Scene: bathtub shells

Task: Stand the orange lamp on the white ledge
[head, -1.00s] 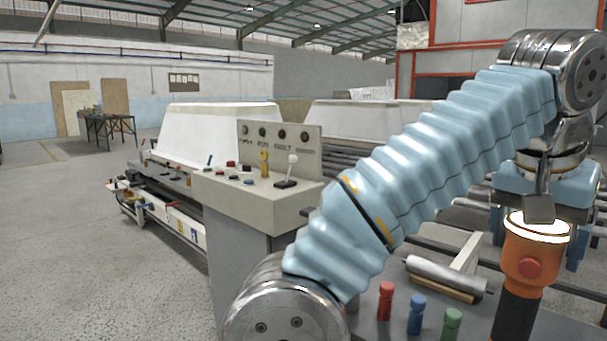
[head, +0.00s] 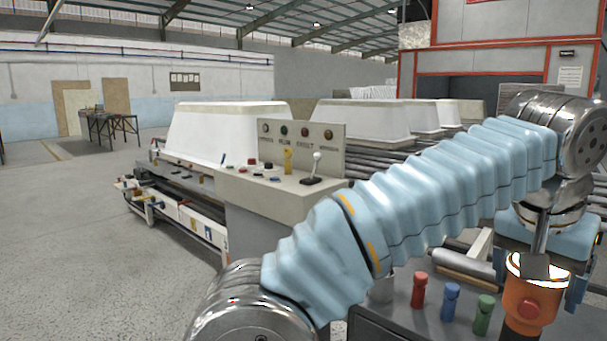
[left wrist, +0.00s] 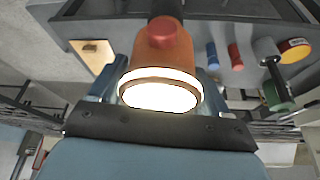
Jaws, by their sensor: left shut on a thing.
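The orange lamp (head: 523,308) has a glowing white top and a red button. It stands upright at the lower right of the head view, with its lower part cut off by the frame. In the left wrist view the lamp (left wrist: 162,52) shows its bright end close to the camera and a dark lower body. My left gripper (head: 540,285) is shut on the lamp, its blue fingers on either side. I cannot tell whether the lamp's base touches anything. I cannot make out for certain which pale surface is the white ledge. My right gripper is not in view.
Red (head: 419,290), blue (head: 450,301) and green (head: 483,314) pegs stand on a dark grey table (head: 390,322) left of the lamp. A pale control console (head: 265,190) with a lever stands beyond my arm. White tub shells (head: 225,135) sit on rollers behind.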

